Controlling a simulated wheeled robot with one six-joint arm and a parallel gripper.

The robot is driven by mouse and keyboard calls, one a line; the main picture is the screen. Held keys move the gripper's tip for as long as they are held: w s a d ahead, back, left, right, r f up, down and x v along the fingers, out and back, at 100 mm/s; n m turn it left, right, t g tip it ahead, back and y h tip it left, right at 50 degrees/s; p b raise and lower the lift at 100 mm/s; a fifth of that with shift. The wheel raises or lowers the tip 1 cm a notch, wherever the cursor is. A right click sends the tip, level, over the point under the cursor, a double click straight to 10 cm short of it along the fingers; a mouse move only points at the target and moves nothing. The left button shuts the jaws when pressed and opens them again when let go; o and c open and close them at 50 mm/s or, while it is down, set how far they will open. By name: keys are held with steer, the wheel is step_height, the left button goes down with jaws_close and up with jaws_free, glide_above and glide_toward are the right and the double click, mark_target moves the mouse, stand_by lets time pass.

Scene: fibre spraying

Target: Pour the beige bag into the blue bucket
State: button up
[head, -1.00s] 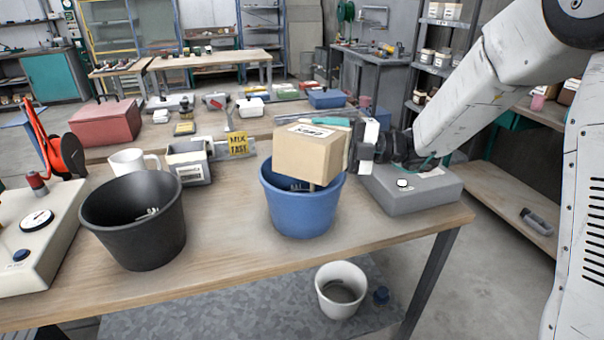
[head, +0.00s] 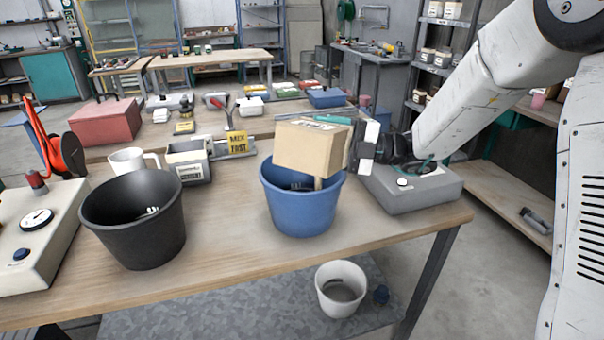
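The beige bag (head: 306,150), box-shaped with a dark-lettered label on its upper face, is above the blue bucket (head: 302,212). It is tilted, with its left end raised. A narrow beige strip, which looks like poured material, runs from under the bag's lower right part into the bucket. My gripper (head: 360,148) is at the bag's right side and appears shut on it; the far finger is hidden. The blue bucket stands upright on the wooden table. The bag hides part of its rim and inside, where something dark shows.
A black bucket (head: 136,228) stands left on the table (head: 230,258), near a white mug (head: 130,160) and a scale (head: 38,232). A yellow sign (head: 237,142) stands behind. A grey device (head: 412,190) is close right of the blue bucket. A white bucket (head: 341,290) sits on the lower shelf.

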steer(key=shift+w+d+r+m+y, duration=0.1)
steer(key=shift+w+r+m+y, duration=0.1)
steer(key=shift+r+m, duration=0.2)
steer(key=shift+w+d+r+m+y, duration=0.1)
steer(key=shift+r+m+y, duration=0.15)
steer(key=shift+m, duration=0.25)
stand_by(0.4)
steer(key=shift+w+d+f+m+t+y+p, duration=0.1)
steer(key=shift+w+m+t+y+p, duration=0.2)
steer(key=shift+m, duration=0.35)
steer(key=shift+s+m+t+y+p, duration=0.1)
steer(key=shift+m+t, duration=0.3)
steer(key=shift+m, duration=0.25)
stand_by(0.5)
